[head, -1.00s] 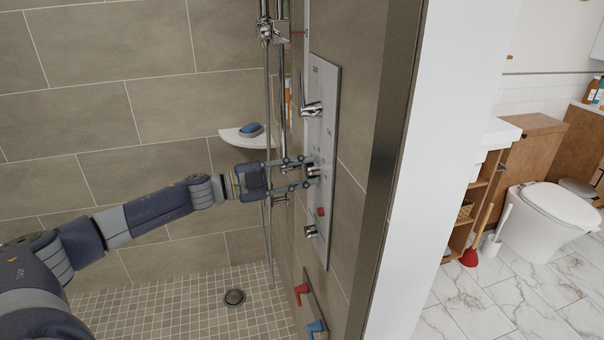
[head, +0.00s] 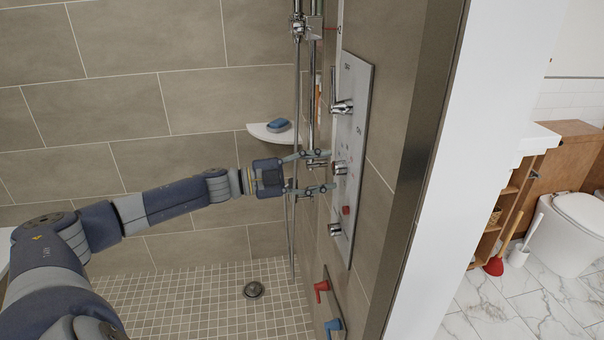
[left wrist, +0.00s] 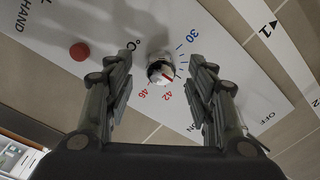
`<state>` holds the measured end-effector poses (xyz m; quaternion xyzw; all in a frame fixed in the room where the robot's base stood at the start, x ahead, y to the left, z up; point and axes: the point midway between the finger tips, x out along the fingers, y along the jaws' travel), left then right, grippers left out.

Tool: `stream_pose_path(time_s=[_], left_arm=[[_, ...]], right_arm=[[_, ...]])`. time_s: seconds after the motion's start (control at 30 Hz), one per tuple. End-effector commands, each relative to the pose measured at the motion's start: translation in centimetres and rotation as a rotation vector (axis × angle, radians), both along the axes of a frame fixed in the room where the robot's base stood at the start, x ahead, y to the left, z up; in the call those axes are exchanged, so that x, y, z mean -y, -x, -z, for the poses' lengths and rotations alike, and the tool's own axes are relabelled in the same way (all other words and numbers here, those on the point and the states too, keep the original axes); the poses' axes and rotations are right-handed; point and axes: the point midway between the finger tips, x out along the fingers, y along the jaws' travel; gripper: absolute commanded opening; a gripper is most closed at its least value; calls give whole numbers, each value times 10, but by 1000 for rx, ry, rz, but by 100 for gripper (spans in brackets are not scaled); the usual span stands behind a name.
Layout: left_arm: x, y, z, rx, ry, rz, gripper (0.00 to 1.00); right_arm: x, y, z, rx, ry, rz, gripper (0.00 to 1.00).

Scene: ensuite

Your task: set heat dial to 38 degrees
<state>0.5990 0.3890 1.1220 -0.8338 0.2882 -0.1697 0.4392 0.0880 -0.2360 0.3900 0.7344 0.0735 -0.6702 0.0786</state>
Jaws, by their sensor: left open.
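The heat dial (head: 340,168) is the middle chrome knob on the grey shower panel. In the left wrist view, the dial (left wrist: 160,70) sits between the fingers, with a small red mark on its lower right side. The printed scale around it shows a blue 30 and red 42 and 46. The red mark faces the area near 42; its exact reading is too small to tell. My left gripper (head: 331,170) is open, fingers above and below the dial with gaps on both sides; it also shows in the left wrist view (left wrist: 160,62). My right gripper is out of view.
The panel (head: 356,105) also carries an upper chrome lever (head: 342,107), a red button (head: 346,210) and a lower knob (head: 335,229). A shower rail with hose (head: 296,90) hangs close beside my fingers. Red (head: 321,289) and blue (head: 333,326) handles sit below.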

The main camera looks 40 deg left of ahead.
Motion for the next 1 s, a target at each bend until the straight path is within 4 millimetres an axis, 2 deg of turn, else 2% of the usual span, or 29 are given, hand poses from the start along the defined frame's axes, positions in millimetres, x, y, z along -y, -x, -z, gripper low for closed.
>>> stream_pose_path(time_s=[0.5,1.0], left_arm=[[-25,30,4,-6,-2,-2,51],[-33,41,2,0,-1,1,51]], right_arm=[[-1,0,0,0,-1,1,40],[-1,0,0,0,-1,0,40]])
